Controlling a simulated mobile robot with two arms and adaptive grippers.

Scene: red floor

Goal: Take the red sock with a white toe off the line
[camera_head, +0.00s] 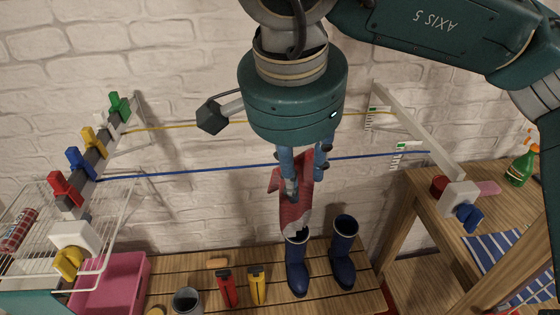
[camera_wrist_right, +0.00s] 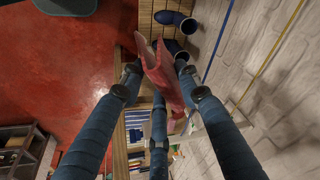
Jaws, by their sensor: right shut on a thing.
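My right gripper (camera_head: 300,180) is shut on the red sock (camera_head: 294,212), which hangs below the fingers. Its lower end looks pale, just above a blue boot. The blue line (camera_head: 215,170) passes behind the gripper; whether the sock touches it is hidden in the head view. In the right wrist view the sock (camera_wrist_right: 166,78) lies between the fingers of the right gripper (camera_wrist_right: 160,88), and the blue line (camera_wrist_right: 216,42) runs to the right, seemingly apart from it. No peg shows on the sock. My left gripper is not in view.
A yellow line (camera_head: 185,124) runs behind the blue one. Coloured pegs (camera_head: 80,162) sit on the left bracket. Blue boots (camera_head: 343,255), red and yellow items and a dark cup (camera_head: 187,301) stand on the slatted bench, with a pink bin (camera_head: 118,285) at left. A wooden table (camera_head: 425,200) stands right.

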